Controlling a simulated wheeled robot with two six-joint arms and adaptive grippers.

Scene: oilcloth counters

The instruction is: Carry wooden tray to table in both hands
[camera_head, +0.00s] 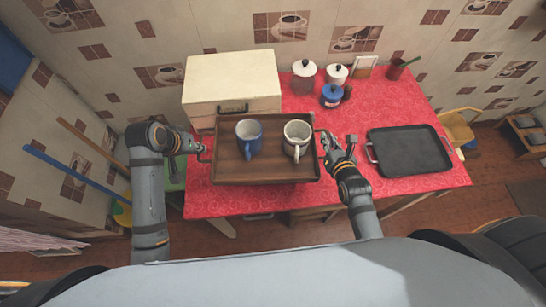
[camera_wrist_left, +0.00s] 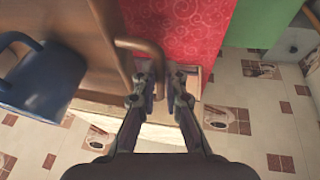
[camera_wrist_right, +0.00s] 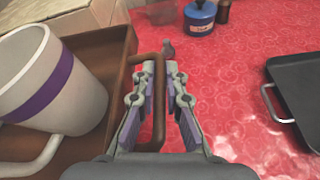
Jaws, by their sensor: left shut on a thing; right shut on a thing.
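The wooden tray (camera_head: 270,171) is in the middle of the head view, over the red-covered table (camera_head: 405,193), and looks level. I cannot tell whether it touches the cloth. A blue mug (camera_head: 249,141) and a white mug (camera_head: 296,135) stand upright in it. The white mug shows a purple band in the right wrist view (camera_wrist_right: 38,85). My left gripper (camera_head: 196,145) is shut on the tray's left handle, a brown bar (camera_wrist_left: 145,45). My right gripper (camera_head: 326,138) is shut on the tray's right handle (camera_wrist_right: 158,95).
A cream box (camera_head: 230,80) stands directly behind the tray. White canisters (camera_head: 304,76) and a blue pot (camera_head: 332,95) stand at the back. A black tray (camera_head: 410,150) lies to the right. Some red cloth is bare between it and my right gripper.

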